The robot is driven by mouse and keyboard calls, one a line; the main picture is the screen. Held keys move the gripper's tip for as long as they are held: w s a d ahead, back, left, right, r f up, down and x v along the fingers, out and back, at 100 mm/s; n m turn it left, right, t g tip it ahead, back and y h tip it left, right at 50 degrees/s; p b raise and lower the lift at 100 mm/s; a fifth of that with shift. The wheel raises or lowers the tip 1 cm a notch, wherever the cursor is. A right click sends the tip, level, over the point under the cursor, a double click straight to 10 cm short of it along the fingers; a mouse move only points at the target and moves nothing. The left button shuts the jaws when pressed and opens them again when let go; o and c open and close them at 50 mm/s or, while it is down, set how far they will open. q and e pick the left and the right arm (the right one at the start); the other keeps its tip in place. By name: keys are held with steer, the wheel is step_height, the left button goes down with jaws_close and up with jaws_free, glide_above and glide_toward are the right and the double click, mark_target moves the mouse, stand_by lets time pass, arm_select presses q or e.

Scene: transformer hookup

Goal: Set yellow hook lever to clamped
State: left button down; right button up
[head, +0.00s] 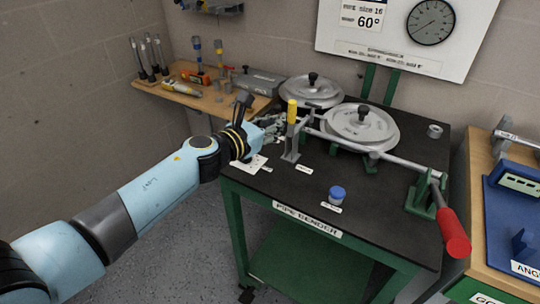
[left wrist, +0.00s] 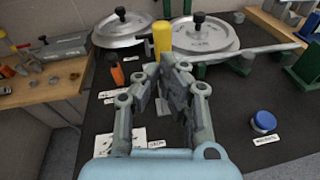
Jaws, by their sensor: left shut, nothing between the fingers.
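The yellow hook lever (head: 292,111) stands upright on its grey bracket at the left part of the pipe bender's black top. My left gripper (head: 279,122) is just left of the lever in the head view, shut and empty. In the left wrist view the lever's yellow grip (left wrist: 161,36) rises behind the fingertips of my left gripper (left wrist: 168,68), which hide its lower part. I cannot tell whether the fingers touch it. A long grey bar (head: 400,161) runs from near the lever to a red handle (head: 452,225). My right gripper is out of view.
Two round grey discs (head: 372,130) with black knobs stand behind the lever. A blue-capped jar (head: 337,194) sits near the front edge. A wooden shelf (head: 205,101) with tools is at the back left. A blue tray (head: 510,220) is at the right.

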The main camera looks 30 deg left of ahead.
arm_select(q)
steer(key=shift+w+r+p, duration=0.2)
steer(key=shift+w+r, duration=0.1)
steer(key=shift+w, duration=0.2)
steer(key=shift+w+r+p, duration=0.15)
steer(key=shift+w+r, duration=0.1)
steer(key=shift+w, duration=0.2)
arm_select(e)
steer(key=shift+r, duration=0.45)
arm_select(q)
steer(key=shift+r, duration=0.15)
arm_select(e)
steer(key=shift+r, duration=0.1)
